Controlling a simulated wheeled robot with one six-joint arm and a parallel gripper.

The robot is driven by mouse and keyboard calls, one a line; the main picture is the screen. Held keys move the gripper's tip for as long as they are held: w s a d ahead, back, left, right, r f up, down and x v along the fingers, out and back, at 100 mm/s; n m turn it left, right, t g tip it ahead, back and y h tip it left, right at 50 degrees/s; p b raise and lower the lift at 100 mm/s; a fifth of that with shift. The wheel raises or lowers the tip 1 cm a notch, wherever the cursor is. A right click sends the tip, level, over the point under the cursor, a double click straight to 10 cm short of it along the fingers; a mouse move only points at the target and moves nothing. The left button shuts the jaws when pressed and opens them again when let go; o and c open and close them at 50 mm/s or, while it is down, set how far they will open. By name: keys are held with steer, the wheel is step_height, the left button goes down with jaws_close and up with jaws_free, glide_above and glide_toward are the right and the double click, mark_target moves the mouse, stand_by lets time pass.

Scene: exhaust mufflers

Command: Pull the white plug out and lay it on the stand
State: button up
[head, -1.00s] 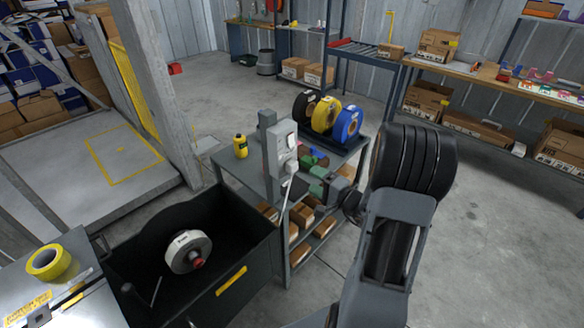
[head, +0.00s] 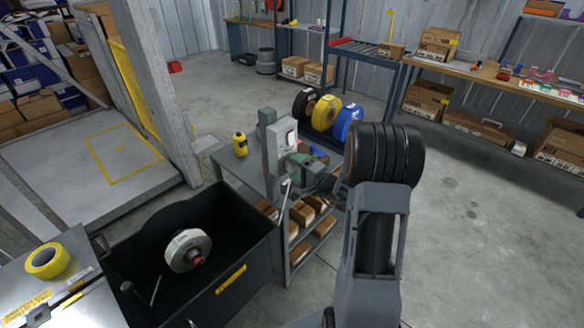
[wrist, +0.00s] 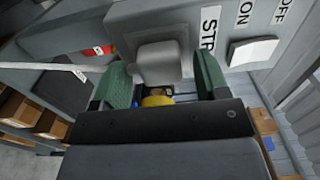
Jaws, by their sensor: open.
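The white plug (wrist: 160,62) shows as a pale grey block on the face of the grey switch box in the wrist view. My gripper (wrist: 160,70) is open, with one green finger on each side of the plug; I cannot tell whether either touches it. In the head view my gripper (head: 303,165) is in front of the switch box (head: 281,140) and hides most of the plug. A white cable (head: 284,190) hangs below. The grey stand (head: 232,170) carries the box's post, and its top left side is largely bare.
A yellow bottle (head: 240,145) stands on the stand. A black bin (head: 225,285) with a white reel is at the front left. A white rocker switch (wrist: 254,51) is right of the plug.

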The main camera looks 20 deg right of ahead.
mark_target(295, 167)
steer(key=shift+w+a, duration=0.2)
steer(key=shift+w, duration=0.2)
steer(key=shift+b, duration=1.15)
stand_by(1.0)
steer(key=shift+c, duration=0.2)
steer(key=c, duration=1.2)
steer(key=shift+o, duration=0.2)
steer(key=shift+b+v, duration=1.15)
steer(key=shift+v, duration=1.8)
